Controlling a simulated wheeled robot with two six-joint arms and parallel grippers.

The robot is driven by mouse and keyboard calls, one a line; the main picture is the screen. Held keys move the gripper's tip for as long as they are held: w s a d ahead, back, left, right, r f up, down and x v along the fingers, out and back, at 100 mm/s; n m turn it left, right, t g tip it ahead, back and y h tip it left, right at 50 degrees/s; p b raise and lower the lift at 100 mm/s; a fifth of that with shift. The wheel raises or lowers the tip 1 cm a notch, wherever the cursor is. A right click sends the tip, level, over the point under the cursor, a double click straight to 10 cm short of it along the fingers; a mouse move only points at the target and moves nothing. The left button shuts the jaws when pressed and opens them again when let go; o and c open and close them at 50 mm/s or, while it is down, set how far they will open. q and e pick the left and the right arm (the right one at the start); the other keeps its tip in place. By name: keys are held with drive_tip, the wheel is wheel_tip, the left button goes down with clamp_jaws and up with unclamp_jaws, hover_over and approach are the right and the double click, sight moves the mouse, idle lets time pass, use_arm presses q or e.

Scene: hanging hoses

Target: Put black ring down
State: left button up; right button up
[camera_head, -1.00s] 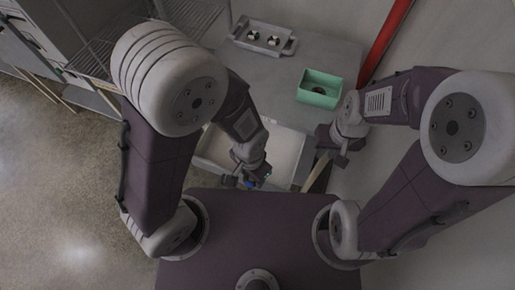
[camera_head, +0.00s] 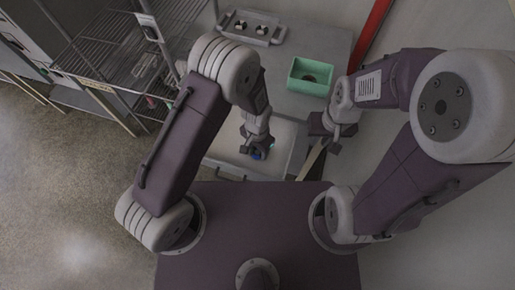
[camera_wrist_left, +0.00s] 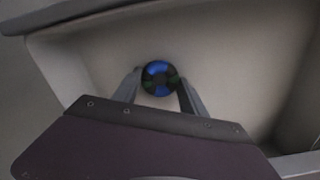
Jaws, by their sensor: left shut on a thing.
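My left gripper (camera_head: 256,151) points down into the pale basin (camera_head: 228,156) in the head view. In the left wrist view its two fingers (camera_wrist_left: 158,84) are closed on the sides of a small round black ring (camera_wrist_left: 146,80). A bit of blue shows at the fingertips in the head view. The ring is over the basin's pale floor; I cannot tell whether it touches it. My right gripper (camera_head: 335,138) hangs at the basin's right side; its fingers are too small and dark to read.
A green box (camera_head: 310,88) with a dark round thing inside stands on the grey counter (camera_head: 290,58) behind the basin. A grey tray (camera_head: 251,27) with two small parts is at the back. Wire shelves (camera_head: 120,50) stand at left. A red post (camera_head: 368,42) rises at right.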

sight(257, 153)
use_arm(q)
drive_tip(key=shift+s+f, duration=0.1)
drive_tip(key=shift+f, duration=0.05)
drive_tip(key=o, duration=1.3)
drive_tip(key=shift+o, duration=0.2)
wheel_tip(257, 153, up, 12)
drive_tip(key=shift+r+p, duration=0.2)
drive_tip(key=shift+p, duration=0.1)
